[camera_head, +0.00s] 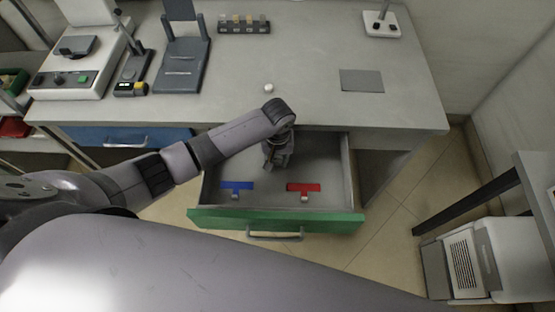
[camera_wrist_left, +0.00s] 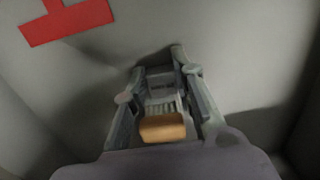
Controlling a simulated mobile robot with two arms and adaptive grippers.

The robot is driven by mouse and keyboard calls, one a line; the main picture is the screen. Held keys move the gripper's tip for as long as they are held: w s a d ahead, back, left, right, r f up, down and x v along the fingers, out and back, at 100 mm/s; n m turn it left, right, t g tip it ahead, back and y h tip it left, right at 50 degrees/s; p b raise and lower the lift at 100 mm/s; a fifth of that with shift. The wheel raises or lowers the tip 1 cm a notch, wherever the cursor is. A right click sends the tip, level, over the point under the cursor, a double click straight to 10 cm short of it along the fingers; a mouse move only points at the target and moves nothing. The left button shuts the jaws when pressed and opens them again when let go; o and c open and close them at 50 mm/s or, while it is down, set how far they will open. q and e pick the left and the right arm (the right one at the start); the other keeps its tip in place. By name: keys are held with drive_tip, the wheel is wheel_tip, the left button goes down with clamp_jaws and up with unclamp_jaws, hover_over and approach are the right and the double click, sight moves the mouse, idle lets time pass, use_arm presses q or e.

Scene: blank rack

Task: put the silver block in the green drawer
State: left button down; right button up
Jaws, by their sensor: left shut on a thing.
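The green drawer (camera_head: 330,222) is pulled out below the table, with its grey inside showing. My left gripper (camera_head: 269,164) reaches over the open drawer from above, within its walls. In the left wrist view, my left gripper (camera_wrist_left: 160,72) is shut on a grey piece, the silver block (camera_wrist_left: 160,80), which is partly hidden between the fingers. A tan piece (camera_wrist_left: 163,128) shows nearer the camera; I cannot tell what it is. In the head view the block is too small and covered to make out. My right gripper is not in view.
A blue T-shaped mark (camera_head: 237,187) and a red T-shaped mark (camera_head: 303,188) lie in the drawer's front part. A blue drawer (camera_head: 130,137) is at the left. The table (camera_head: 320,60) holds a small pale round thing (camera_head: 269,88), a grey plate (camera_head: 362,81) and a vial rack (camera_head: 244,27).

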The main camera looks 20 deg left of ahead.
sight(278, 163)
use_arm(q)
drive_tip(key=c, duration=1.8)
unclamp_jaws()
drive_tip(key=shift+f, duration=0.1)
drive_tip(key=o, duration=0.5)
drive_tip(key=shift+c, duration=0.2)
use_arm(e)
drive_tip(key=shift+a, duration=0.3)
use_arm(q)
wheel_tip(278, 163, up, 12)
drive_tip(key=shift+r+p, duration=0.2)
drive_tip(key=shift+p, duration=0.25)
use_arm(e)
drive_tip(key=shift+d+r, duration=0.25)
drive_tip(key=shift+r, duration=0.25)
use_arm(q)
drive_tip(key=shift+s+f, duration=0.1)
